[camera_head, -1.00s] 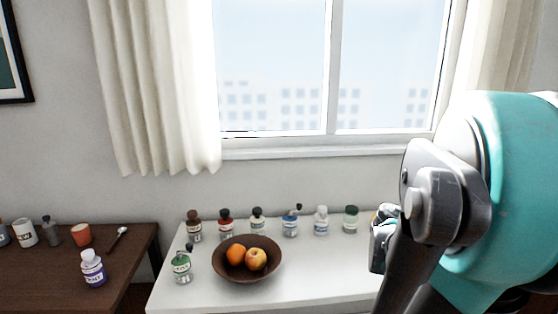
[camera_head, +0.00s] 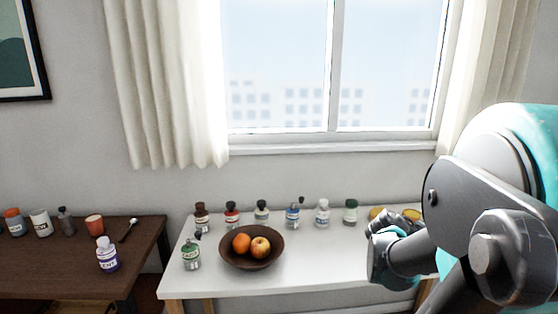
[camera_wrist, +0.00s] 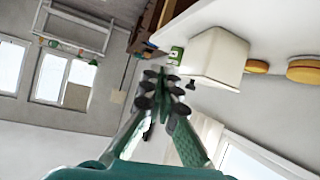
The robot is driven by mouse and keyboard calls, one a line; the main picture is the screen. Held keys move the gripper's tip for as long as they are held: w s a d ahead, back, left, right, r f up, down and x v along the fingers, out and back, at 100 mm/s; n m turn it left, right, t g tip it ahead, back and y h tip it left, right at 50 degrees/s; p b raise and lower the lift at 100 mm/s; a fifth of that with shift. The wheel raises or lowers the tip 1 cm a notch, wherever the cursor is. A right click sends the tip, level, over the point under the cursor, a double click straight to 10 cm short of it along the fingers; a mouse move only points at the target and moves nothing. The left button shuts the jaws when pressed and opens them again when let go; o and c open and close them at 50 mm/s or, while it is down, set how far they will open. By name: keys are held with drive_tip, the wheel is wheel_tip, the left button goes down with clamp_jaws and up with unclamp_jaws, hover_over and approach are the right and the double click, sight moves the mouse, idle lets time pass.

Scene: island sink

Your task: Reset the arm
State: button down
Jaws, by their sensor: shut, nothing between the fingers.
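My arm (camera_head: 490,215) stands at the right side of the head view, with its teal and grey links in front of the right end of the white table (camera_head: 320,265). In the wrist view my gripper (camera_wrist: 163,82) has its two fingers drawn together at the tips, with nothing between them. The wrist view is tilted and looks across the room, with windows at the left and lower right. My gripper's fingertips are not clear in the head view.
On the white table stand a brown bowl (camera_head: 232,262) with fruit and several small bottles. Yellow round things (camera_head: 377,212) lie by my arm, partly hidden. A dark table (camera_head: 60,262) at the left holds a purple-labelled bottle (camera_head: 107,258). A white block-like object (camera_wrist: 215,57) shows in the wrist view.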

drive_tip(key=s+a+f+n+y, duration=0.1)
drive_tip(key=a+f+n+y, duration=0.5)
drive_tip(key=a, duration=0.7)
drive_tip(key=a+f+n+y, duration=0.5)
drive_tip(key=a+f+n, duration=0.2)
drive_tip(key=a, duration=0.6)
drive_tip(key=shift+s+f+t+y, duration=0.3)
drive_tip(key=shift+s+f+y, duration=0.05)
drive_tip(key=shift+s+y, duration=0.05)
